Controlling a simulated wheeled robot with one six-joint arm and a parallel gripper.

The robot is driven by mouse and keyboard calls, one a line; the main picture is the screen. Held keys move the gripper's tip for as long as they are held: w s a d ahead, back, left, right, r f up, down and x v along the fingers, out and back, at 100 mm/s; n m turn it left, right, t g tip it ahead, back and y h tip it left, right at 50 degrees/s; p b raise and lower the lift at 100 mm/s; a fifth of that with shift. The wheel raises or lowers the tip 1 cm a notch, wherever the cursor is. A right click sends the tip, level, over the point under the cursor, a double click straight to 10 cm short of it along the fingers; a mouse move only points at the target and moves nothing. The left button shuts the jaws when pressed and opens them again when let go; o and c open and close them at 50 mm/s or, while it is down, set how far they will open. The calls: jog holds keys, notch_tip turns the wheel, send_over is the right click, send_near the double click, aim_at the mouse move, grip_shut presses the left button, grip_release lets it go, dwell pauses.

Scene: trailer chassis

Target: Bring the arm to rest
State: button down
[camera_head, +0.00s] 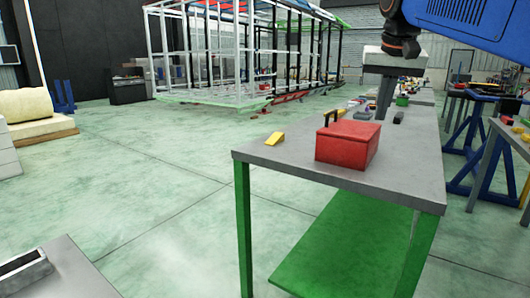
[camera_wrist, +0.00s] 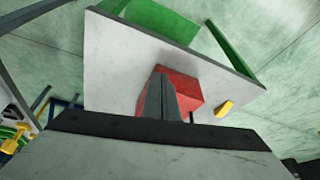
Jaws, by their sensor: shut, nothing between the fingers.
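My gripper (camera_head: 385,97) hangs at the upper right of the head view, above the far part of the grey table (camera_head: 405,178). Its fingers point down and are shut with nothing between them. In the wrist view the shut fingers (camera_wrist: 158,103) overlap a red box (camera_wrist: 188,86) on the table top (camera_wrist: 112,65). In the head view the red box (camera_head: 345,145) sits closed near the table's front, and my gripper appears above and beyond it, apart from it. My blue arm link (camera_head: 470,25) enters from the top right corner.
A yellow wedge (camera_head: 275,139) lies left of the box. Small parts and a green item (camera_head: 402,101) lie farther along the table. Blue trestles (camera_head: 478,140) stand at right. A white trailer frame (camera_head: 215,55) stands at the back. The floor at left is open.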

jog(key=s+f+n, duration=0.1)
jog(key=s+f, duration=1.2)
jog(key=f, duration=0.4)
jog(key=s+f+n, duration=0.2)
jog(key=s+f, duration=1.2)
jog(key=f, duration=0.4)
jog(key=shift+s+a+f+n+t+y, duration=0.15)
jog(key=shift+f+n+t+y, duration=0.15)
jog(key=shift+y, duration=0.1)
